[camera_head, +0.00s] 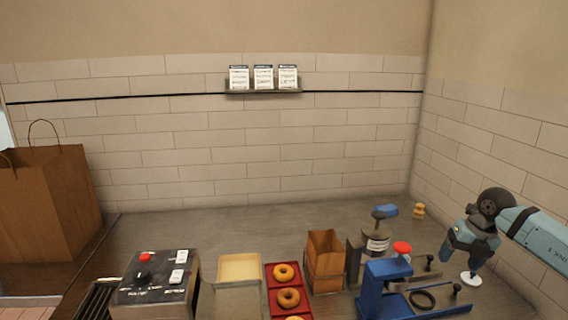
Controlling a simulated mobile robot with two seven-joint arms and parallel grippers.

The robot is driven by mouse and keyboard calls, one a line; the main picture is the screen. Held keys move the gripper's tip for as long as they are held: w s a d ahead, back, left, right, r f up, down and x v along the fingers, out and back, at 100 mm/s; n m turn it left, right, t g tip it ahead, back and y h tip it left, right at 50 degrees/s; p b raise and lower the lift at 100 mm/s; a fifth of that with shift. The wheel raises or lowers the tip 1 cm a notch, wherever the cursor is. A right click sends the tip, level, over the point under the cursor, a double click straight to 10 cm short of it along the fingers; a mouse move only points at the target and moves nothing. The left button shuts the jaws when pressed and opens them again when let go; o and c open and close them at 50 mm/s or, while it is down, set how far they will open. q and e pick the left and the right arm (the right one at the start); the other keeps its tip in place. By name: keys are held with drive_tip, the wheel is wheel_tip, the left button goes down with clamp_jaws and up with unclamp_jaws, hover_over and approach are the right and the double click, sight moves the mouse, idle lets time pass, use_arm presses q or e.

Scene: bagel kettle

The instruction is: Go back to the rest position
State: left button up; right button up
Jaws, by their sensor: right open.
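My right gripper (465,262) hangs at the right side of the counter, with my arm coming in from the right edge. It is open, pointing down above a small white round-based item (471,279). I cannot tell whether its fingers touch that item, and nothing is seen held in it. My left gripper is not in view.
A blue device (375,295) with a red knob stands left of the gripper. Further left are a small brown bag (326,262), a red tray (271,302) with bagels, a beige box (240,268) and a control box (150,300). Walls bound the counter (190,235) behind and right.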

drive_tip(key=s+a+f+m+t+y, duration=0.5)
drive_tip(key=s+a+f+y, duration=0.6)
drive_tip(key=s+a+f, duration=0.15)
drive_tip(key=s+d+f+m+t+h, duration=0.1)
drive_tip(key=s+d+f+m+h, duration=0.35)
drive_tip(key=s+f+m, duration=0.45)
drive_tip(key=s+d+f+m+t+h, duration=0.1)
drive_tip(key=s+d+f+m+h, duration=0.45)
drive_tip(key=s, duration=0.55)
drive_tip(key=a+f+m+t, duration=0.25)
drive_tip(key=a+m, duration=0.75)
drive_tip(key=a, duration=1.5)
use_arm(q)
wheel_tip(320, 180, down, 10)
drive_tip(key=b, duration=1.1)
use_arm(e)
wheel_tip(320, 180, down, 9)
use_arm(q)
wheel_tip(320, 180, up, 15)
drive_tip(key=p, duration=1.6)
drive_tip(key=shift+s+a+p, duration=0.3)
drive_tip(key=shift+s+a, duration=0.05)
use_arm(e)
wheel_tip(320, 180, up, 14)
drive_tip(key=shift+d+r, duration=0.15)
drive_tip(key=shift+d, duration=0.1)
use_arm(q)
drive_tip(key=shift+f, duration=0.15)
use_arm(e)
drive_tip(key=shift+g, duration=0.25)
